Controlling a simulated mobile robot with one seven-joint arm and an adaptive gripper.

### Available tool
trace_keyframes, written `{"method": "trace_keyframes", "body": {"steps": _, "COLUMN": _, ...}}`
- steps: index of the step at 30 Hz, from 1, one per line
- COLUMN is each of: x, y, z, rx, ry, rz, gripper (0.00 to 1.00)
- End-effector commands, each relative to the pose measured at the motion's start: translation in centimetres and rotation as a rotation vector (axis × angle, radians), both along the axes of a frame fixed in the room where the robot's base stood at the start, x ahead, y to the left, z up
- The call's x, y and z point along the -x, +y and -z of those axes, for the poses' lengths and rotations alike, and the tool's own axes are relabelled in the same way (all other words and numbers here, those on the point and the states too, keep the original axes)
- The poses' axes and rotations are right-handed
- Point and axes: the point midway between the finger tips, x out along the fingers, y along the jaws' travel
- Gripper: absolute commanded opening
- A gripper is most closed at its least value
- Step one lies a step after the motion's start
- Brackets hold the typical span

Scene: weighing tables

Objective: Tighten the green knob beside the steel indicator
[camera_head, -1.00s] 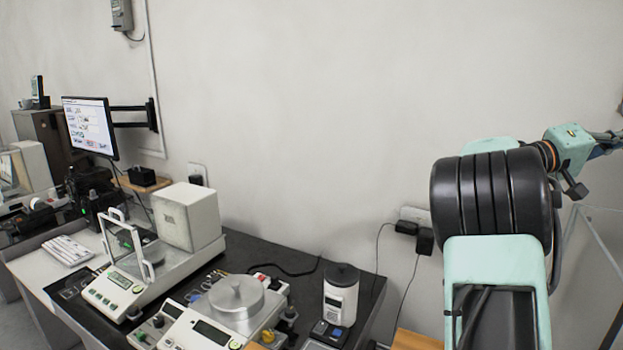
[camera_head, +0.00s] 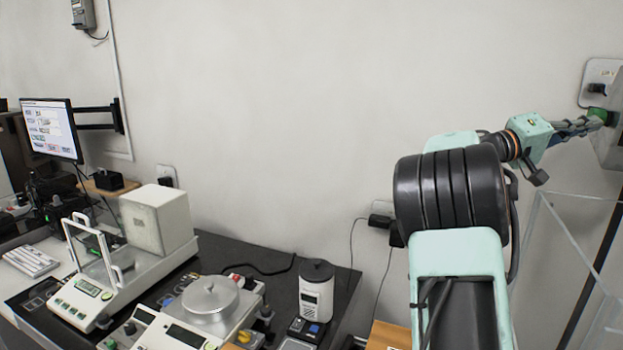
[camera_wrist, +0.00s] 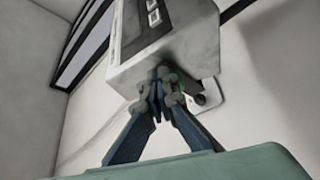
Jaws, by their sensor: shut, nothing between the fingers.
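The steel indicator (camera_wrist: 165,42) is a grey box with a dark display and buttons, seen from below in the wrist view. In the head view only its edge (camera_head: 612,118) shows at the far right. The green knob (camera_head: 597,112) is partly visible at the box's left side, behind my fingertips. In the wrist view only a bit of green shows behind the fingers. My gripper (camera_wrist: 161,94) is shut and empty, its fingertips close under the box. It also shows in the head view (camera_head: 595,122). I cannot tell whether the fingers touch the knob.
A wall plate with a black plug (camera_head: 600,88) is behind the indicator. The dark bench (camera_head: 240,255) with balances (camera_head: 208,305) and a white canister (camera_head: 316,292) lies left.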

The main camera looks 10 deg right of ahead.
Motion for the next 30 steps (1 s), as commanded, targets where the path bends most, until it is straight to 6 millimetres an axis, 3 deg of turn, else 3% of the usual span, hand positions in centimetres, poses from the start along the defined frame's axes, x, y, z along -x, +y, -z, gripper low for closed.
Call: {"method": "trace_keyframes", "body": {"steps": 30, "x": -0.38, "y": -0.13, "z": 0.96, "rx": -0.001, "ry": 0.0, "rz": -0.002, "gripper": 0.0}}
